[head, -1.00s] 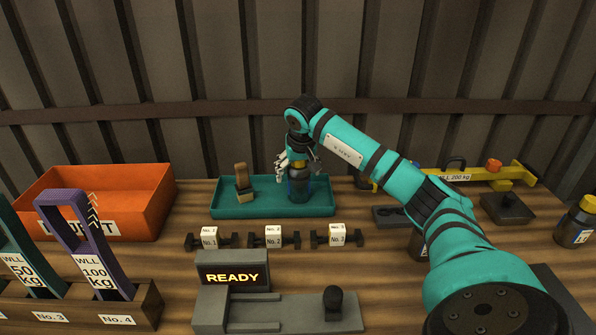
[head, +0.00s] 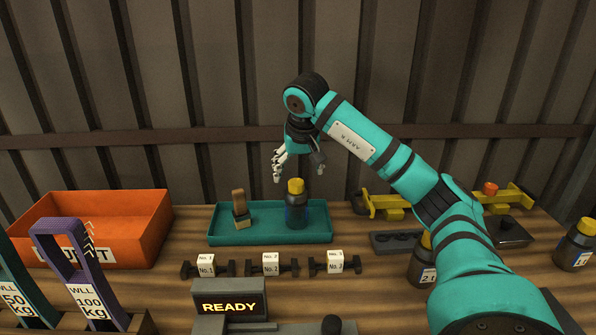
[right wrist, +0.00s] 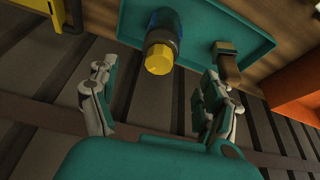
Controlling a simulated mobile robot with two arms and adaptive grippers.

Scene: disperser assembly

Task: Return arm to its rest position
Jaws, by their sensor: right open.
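My right gripper (head: 299,165) is open and empty, raised above the teal tray (head: 262,238). A dark bottle with a yellow cap (head: 296,212) stands upright in the right part of that tray, below and apart from the fingers. In the right wrist view, the open fingers (right wrist: 158,100) frame the space by the bottle's yellow cap (right wrist: 159,59), with nothing between them. My right arm comes in from the lower right of the head view. My left gripper is not in view.
A brush-like wooden block (head: 241,213) is in the tray's left part. An orange bin (head: 140,240) stands left. Numbered fixtures (head: 270,265) and a READY display (head: 229,307) are in front. Dark bottles (head: 576,246) and a yellow beam device (head: 510,197) are right.

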